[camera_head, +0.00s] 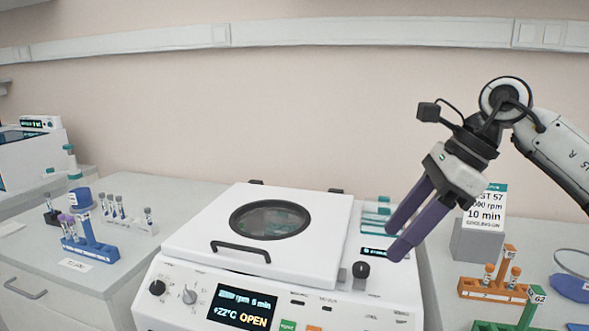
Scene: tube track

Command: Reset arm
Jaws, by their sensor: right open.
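My right gripper (396,238) is raised over the right side of the white centrifuge (180,270), its two purple fingers apart and pointing down to the left. Nothing shows between the fingers. The centrifuge lid (185,238) is down, with a round dark window and a black handle (240,250). Its display (241,308) reads OPEN and 22°C. My left gripper is not in view.
A blue tube rack (90,250) and a clear rack of tubes (135,222) stand on the left counter. Orange (492,289) and green (520,320) racks and a grey block with a sign (481,240) stand at the right. Open air surrounds the raised arm.

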